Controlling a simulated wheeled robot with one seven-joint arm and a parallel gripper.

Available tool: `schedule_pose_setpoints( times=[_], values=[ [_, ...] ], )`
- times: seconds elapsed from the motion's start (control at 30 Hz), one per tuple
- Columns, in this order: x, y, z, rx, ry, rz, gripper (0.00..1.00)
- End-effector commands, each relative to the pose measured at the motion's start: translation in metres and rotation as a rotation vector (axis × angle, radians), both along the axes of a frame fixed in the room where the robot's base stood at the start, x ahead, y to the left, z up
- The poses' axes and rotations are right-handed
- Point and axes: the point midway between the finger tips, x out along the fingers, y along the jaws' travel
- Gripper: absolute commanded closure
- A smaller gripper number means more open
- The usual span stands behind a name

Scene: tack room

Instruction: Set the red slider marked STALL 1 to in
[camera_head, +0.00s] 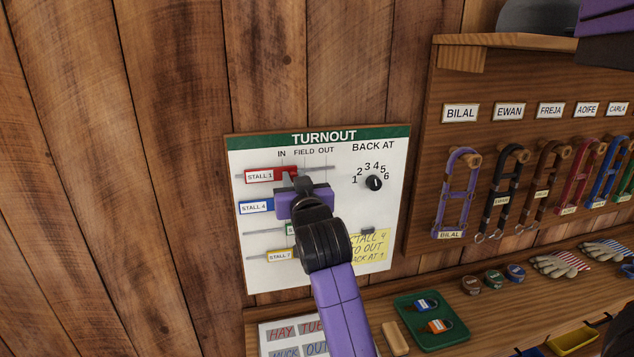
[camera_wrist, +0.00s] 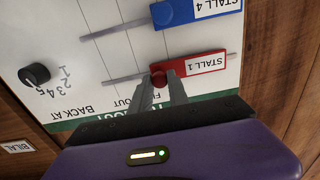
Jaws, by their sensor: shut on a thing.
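The TURNOUT board (camera_head: 240,250) hangs on the wooden wall, with columns headed IN, FIELD and OUT. The red slider marked STALL 1 (camera_head: 262,175) sits on the top track toward the left, its label left of the IN heading. In the wrist view, which is upside down, the red slider (camera_wrist: 205,64) has its knob between the fingertips of my gripper (camera_wrist: 160,85). My gripper (camera_head: 301,184) is shut on this knob. The knob is around the IN and FIELD columns; the fingers hide exactly where.
Below it is the blue STALL 4 slider (camera_head: 256,207), also in the wrist view (camera_wrist: 205,8). Lower sliders are partly hidden by my arm. A black BACK AT dial (camera_head: 374,183) and a yellow note (camera_head: 377,250) are to the right. A shelf with a green tray (camera_head: 403,308) is below.

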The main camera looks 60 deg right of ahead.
Motion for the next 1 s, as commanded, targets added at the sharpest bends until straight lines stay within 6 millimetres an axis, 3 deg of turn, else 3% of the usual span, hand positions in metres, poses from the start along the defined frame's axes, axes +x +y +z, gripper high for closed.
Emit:
schedule_pose_setpoints(
  times=[0.17,0.5,0.53,0.63,1.0],
  values=[
    [0.018,0.015,0.0,-0.001,-0.002,0.0,1.0],
    [0.022,0.019,0.001,0.0,-0.003,0.003,1.0],
    [0.022,0.019,0.001,0.0,-0.003,0.004,0.75],
    [0.022,0.019,0.001,-0.001,-0.002,0.003,0.58],
    [0.017,0.021,0.0,-0.001,-0.002,0.0,0.58]
  ],
)
